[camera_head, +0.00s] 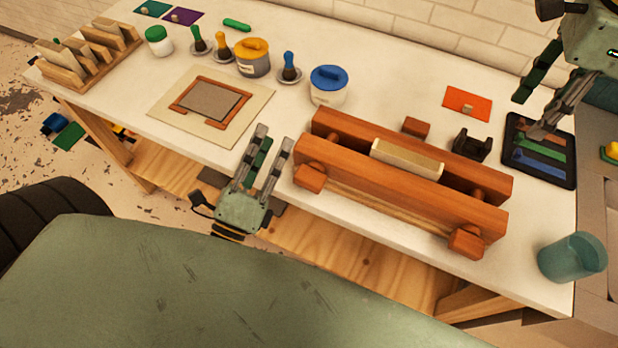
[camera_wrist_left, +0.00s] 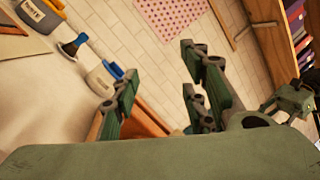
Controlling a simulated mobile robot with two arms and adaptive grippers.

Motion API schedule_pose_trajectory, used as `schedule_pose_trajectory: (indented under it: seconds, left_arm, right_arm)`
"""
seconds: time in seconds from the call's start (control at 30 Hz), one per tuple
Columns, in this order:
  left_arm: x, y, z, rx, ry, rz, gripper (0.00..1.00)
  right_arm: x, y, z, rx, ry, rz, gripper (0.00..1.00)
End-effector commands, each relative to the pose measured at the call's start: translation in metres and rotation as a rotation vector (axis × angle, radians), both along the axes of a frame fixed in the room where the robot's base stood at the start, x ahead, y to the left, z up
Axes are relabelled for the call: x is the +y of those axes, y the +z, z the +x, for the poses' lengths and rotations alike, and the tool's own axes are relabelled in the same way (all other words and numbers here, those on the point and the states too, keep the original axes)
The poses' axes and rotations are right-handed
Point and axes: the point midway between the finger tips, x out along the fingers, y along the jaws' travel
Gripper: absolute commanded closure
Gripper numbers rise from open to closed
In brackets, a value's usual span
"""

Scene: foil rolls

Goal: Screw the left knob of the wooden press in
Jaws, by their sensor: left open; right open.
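The wooden press (camera_head: 390,182) lies on the white table, two long orange-brown beams with a pale block (camera_head: 407,160) between them. Its left knob (camera_head: 310,178) sticks out at the front left end, and its right knob (camera_head: 466,242) at the front right end. My left gripper (camera_head: 274,138) is open and empty just left of the left knob, apart from it, over the table's front edge. In the left wrist view its open fingers (camera_wrist_left: 155,85) show, with part of the orange wood partly hidden behind them. My right gripper (camera_head: 528,115) is open above the dark tray, far from the left knob.
A dark tray (camera_head: 562,180) with coloured strips lies at the right. A teal cup (camera_head: 572,258) stands at the front right corner. A wooden frame on a board (camera_head: 165,114), pots (camera_head: 328,92) and brushes stand left and behind. A small black stand (camera_head: 472,144) is behind the press.

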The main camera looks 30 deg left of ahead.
Motion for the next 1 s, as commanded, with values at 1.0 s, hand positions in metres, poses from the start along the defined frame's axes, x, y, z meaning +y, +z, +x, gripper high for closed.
schedule_pose_trajectory:
  seconds: [1.0]
  left_arm:
    - [-0.081,-0.089,-0.001,0.307,-0.086,-0.38,0.59]
  right_arm:
    - [0.0,0.0,0.0,0.0,0.0,0.0,0.58]
